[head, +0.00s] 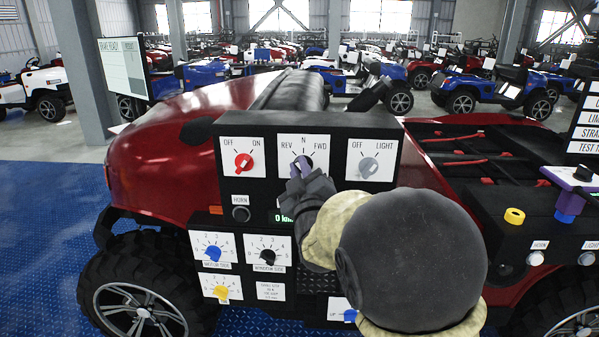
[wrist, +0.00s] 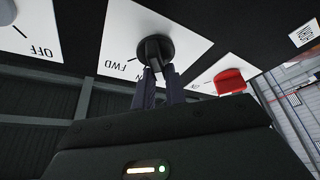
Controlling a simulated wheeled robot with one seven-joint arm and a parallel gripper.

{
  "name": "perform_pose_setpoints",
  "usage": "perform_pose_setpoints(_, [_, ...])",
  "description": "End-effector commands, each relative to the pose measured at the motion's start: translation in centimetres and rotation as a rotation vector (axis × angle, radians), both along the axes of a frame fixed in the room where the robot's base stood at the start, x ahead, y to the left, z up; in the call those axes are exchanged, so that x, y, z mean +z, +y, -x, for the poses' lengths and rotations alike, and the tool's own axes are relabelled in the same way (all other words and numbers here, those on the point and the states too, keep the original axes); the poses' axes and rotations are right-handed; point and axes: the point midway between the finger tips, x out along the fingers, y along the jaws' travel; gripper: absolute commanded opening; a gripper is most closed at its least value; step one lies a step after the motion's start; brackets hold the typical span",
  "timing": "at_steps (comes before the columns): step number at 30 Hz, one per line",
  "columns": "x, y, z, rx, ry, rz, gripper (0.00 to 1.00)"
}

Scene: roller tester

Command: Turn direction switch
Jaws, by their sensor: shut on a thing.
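The direction switch is a black round knob (head: 306,161) on a white plate marked REV, N and FWD, in the middle of the black upper panel. In the wrist view the knob (wrist: 157,46) shows close up, with the FWD label upside down beside it. My gripper (head: 302,178) reaches up to the knob from below and right. In the wrist view its two dark fingers (wrist: 158,72) are closed on the knob's grip bar. My fingers hide part of the knob, so I cannot tell exactly which mark it points to.
A red OFF/ON knob (head: 243,162) is left of the switch, and a grey light knob (head: 368,166) is right. Below are a horn button (head: 240,214), a blue knob (head: 213,254), a black knob (head: 267,257) and a yellow knob (head: 221,292). A red vehicle (head: 160,150) stands behind.

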Motion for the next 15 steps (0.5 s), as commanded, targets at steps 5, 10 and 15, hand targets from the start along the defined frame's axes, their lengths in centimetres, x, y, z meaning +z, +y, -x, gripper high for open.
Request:
perform_pose_setpoints(5, [0.0,0.05,0.01,0.001,0.0,0.004,0.0])
perform_pose_setpoints(10, [0.0,0.06,0.01,0.001,0.0,0.004,0.17])
perform_pose_setpoints(15, [-0.01,0.06,0.01,0.001,0.001,0.003,0.35])
